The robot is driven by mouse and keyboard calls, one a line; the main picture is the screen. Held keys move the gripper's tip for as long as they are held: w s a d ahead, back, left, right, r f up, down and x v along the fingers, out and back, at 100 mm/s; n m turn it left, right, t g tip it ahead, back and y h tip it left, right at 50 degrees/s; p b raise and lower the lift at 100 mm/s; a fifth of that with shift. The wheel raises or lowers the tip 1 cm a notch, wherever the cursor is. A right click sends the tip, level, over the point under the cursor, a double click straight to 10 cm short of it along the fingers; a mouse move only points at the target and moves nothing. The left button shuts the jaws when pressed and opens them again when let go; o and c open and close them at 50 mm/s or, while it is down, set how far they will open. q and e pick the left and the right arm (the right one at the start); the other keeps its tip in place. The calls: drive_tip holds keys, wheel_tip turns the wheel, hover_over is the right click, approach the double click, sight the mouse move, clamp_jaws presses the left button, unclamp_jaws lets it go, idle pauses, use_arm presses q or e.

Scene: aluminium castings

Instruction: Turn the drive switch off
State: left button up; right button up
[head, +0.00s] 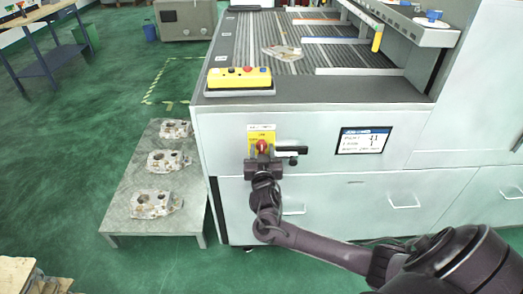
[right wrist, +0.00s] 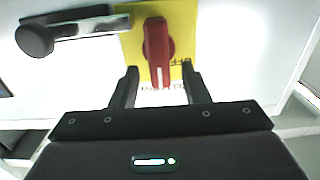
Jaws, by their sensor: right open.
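The drive switch (right wrist: 157,48) is a red rotary handle on a yellow plate (right wrist: 185,22), on the front of the grey machine. In the right wrist view its handle lies along the picture's vertical, with a white mark at its lower end. Part of the word OFF shows beside it. In the head view the switch (head: 262,146) sits just above my right gripper (head: 263,158). My right gripper (right wrist: 158,85) is open, its two fingers on either side of the lower end of the handle, with gaps visible. My left gripper is not in view.
A black-knobbed metal lever (right wrist: 38,40) is mounted close beside the switch. A display (head: 363,140) is to the right on the panel. A yellow button box (head: 240,79) sits on the ledge above. A low table (head: 125,222) with several castings stands left.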

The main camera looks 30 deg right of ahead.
drive_tip(key=shift+c, duration=0.4)
clamp_jaws()
